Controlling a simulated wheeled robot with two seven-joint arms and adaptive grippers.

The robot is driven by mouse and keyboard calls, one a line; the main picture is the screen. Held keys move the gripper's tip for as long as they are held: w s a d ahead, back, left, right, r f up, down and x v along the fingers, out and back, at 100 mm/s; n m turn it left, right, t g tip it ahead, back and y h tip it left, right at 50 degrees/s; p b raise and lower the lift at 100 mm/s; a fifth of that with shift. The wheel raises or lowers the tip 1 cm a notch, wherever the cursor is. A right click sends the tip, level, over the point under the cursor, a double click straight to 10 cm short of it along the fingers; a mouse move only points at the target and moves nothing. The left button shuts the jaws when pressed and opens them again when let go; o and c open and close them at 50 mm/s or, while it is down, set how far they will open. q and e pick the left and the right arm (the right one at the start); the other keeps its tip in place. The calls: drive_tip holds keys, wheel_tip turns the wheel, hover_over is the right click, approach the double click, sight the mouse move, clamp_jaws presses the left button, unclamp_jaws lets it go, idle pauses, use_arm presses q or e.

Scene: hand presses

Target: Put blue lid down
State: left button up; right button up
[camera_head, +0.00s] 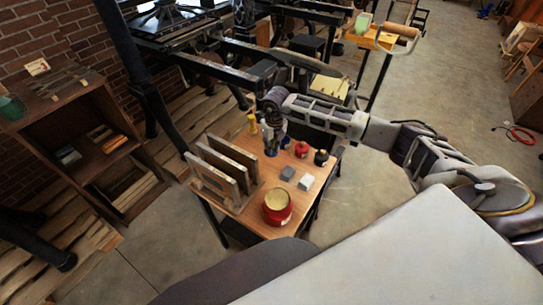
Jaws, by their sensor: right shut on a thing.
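My right arm reaches in from the right, and my right gripper (272,122) is over the far part of the small wooden table (244,218). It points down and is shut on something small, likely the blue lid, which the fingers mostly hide. A dark blue container (271,148) stands just below the fingertips; I cannot tell whether the held thing touches it. My left gripper is not in view.
A large red can (277,207) stands at the table's near edge. Grey blocks (288,173), a small red can (302,149) and a black container (321,157) are to the right. Upright frames (216,170) fill the left side. A yellow bottle (252,124) stands behind.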

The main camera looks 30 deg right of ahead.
sight(271, 160)
drive_tip(key=shift+f, duration=1.3)
drive_tip(key=shift+f+p, duration=0.4)
drive_tip(key=shift+f, duration=1.5)
drive_tip(key=shift+f, duration=0.15)
drive_tip(key=o, duration=0.8)
